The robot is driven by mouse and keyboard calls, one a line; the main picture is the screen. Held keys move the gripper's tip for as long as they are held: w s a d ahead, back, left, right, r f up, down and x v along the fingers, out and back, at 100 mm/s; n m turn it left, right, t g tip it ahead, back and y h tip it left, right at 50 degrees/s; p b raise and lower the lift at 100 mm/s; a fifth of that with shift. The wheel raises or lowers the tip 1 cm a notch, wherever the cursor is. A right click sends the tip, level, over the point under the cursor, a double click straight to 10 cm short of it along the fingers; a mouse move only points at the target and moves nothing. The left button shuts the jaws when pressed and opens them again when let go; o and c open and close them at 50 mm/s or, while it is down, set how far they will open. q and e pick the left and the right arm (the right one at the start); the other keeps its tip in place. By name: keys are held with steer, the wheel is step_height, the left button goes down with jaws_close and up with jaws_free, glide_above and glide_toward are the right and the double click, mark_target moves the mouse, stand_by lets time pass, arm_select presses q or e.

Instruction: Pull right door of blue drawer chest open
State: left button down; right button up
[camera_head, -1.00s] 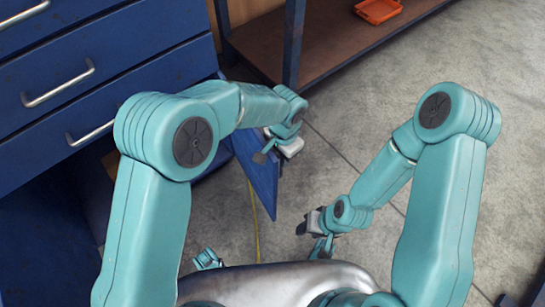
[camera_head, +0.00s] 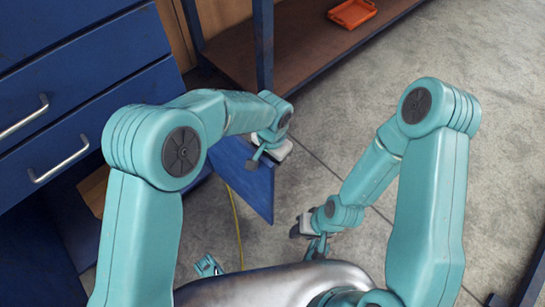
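The blue drawer chest (camera_head: 90,97) fills the left side of the head view. Its right door (camera_head: 247,186) stands swung out from the chest, a blue panel over the floor. My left gripper (camera_head: 266,156) is at the upper outer edge of this door, with a dark finger over the door's face and a pale part beyond the edge. Whether its fingers grip the door is not clear. My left arm hides part of the chest front and the door's hinge side. My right gripper (camera_head: 303,229) is to the right of the door, low over the floor and apart from it; its fingers are unclear.
A workbench with a brown lower shelf (camera_head: 300,45) and a blue leg (camera_head: 263,45) stands behind the door. An orange tray (camera_head: 352,13) lies on that shelf. A yellow cable (camera_head: 237,225) runs along the floor.

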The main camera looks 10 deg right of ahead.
arm_select(q)
steer(key=shift+s+d+f, duration=0.1)
steer(key=shift+s, duration=0.15)
steer(key=c, duration=1.2)
jaws_free()
steer(key=shift+o, duration=0.2)
steer(key=shift+w, duration=0.1)
step_height(320, 180, up, 16)
steer(key=p, duration=0.5)
steer(key=shift+r+p, duration=0.25)
steer(key=shift+p, duration=0.05)
